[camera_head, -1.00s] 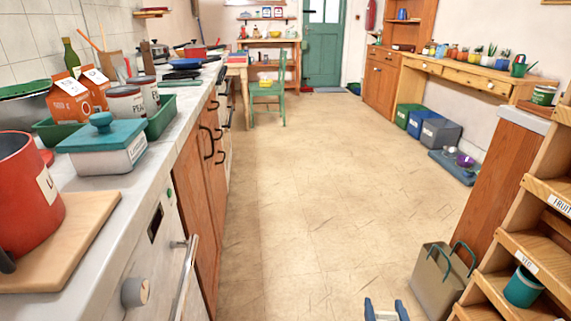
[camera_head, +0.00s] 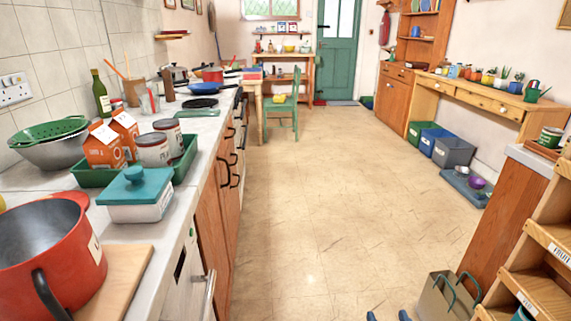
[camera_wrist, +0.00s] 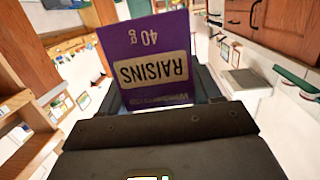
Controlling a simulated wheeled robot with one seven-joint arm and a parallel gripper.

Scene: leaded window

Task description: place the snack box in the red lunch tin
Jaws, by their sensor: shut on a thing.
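The snack box is a purple carton marked RAISINS 40g (camera_wrist: 145,60), seen upside down in the wrist view. My gripper (camera_wrist: 158,98) is shut on it, with dark fingers at both sides of its lower part. The box is held clear of the surfaces seen around it. In the head view only two blue tips show at the bottom edge, and the box is not visible there. I cannot make out the red lunch tin for certain; a small red and blue item (camera_head: 252,72) on the far wooden table is too small to identify.
A counter on the left holds a red pot (camera_head: 45,255), a teal-lidded dish (camera_head: 137,197) and a green tray with cartons and cans. Wooden shelves (camera_head: 545,285) and a bag (camera_head: 447,298) stand at right. The middle floor (camera_head: 320,200) is clear.

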